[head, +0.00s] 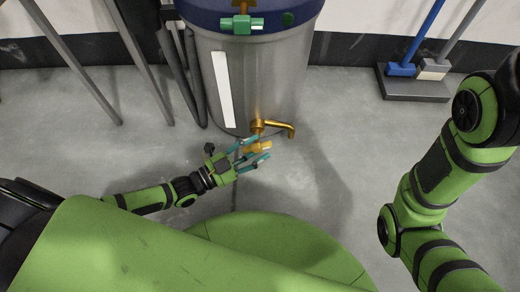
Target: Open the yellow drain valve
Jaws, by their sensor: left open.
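The yellow drain valve (284,125) sticks out low on the front of a grey metal tank (262,75), with its spout bent to the right. Its yellow handle (258,147) shows just in front of the tank. My left gripper (260,151) is open, its teal fingers on either side of the handle. I cannot tell whether the fingers touch it. My right arm is at the right, and its gripper is out of view.
Dark pipes (177,78) and grey legs stand left of the tank. A blue broom (402,68) and another tool rest on a dark tray (418,92) at the back right. The floor right of the tank is clear.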

